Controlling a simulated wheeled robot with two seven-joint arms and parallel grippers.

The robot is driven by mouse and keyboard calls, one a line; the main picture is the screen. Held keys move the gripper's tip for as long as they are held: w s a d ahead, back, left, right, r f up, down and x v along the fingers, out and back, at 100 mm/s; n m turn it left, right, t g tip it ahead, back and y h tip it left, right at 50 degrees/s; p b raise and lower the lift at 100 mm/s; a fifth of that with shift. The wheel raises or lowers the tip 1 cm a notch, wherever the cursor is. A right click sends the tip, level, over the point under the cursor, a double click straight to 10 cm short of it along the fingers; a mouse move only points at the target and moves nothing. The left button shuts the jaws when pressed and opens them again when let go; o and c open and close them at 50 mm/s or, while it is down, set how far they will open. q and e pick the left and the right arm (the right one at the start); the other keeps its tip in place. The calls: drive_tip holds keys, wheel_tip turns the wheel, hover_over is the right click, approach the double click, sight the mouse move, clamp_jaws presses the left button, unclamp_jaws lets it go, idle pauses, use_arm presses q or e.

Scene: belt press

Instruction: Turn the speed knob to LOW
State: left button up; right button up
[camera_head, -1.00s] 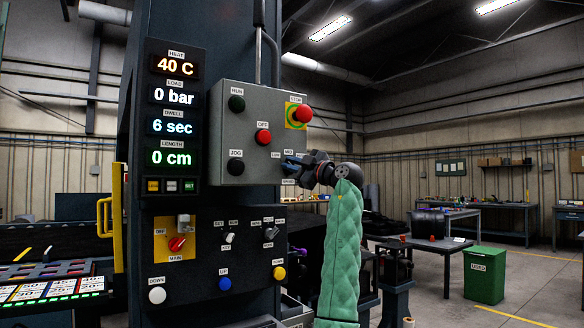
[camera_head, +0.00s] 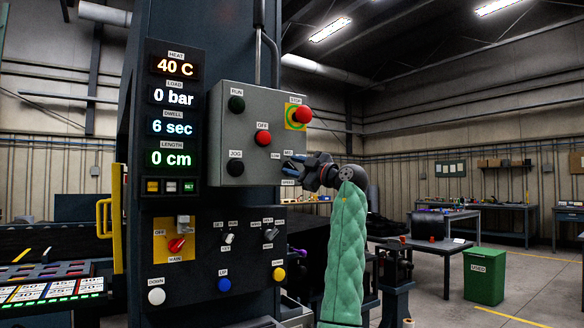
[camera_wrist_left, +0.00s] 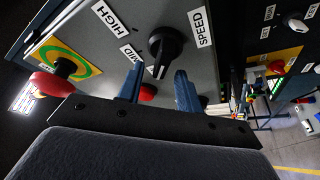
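The speed knob (camera_wrist_left: 165,48) is black with a pale pointer line and sits on the grey control box, in the left wrist view. Its bar points down in that picture. The SPEED label (camera_wrist_left: 201,28) is right of it, the MID label (camera_wrist_left: 132,53) left and the HIGH label (camera_wrist_left: 112,18) upper left. The LOW label (camera_head: 276,156) shows in the head view, where the gripper hides the knob. My left gripper (camera_wrist_left: 158,88) is open, its fingers apart at the knob's lower end; contact cannot be told. It also shows in the head view (camera_head: 294,168). My right gripper is not in view.
A red stop button (camera_head: 303,114) on a green-yellow plate and a red OFF button (camera_head: 263,138) share the box. RUN (camera_head: 236,104) and JOG (camera_head: 235,168) buttons are at its left. More switches sit on the panel below.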

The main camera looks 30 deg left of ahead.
use_arm(q)
drive_tip(key=v, duration=0.6)
drive_tip(key=shift+d, duration=0.25)
drive_tip(key=shift+f+b, duration=0.1)
drive_tip(key=shift+b, duration=0.2)
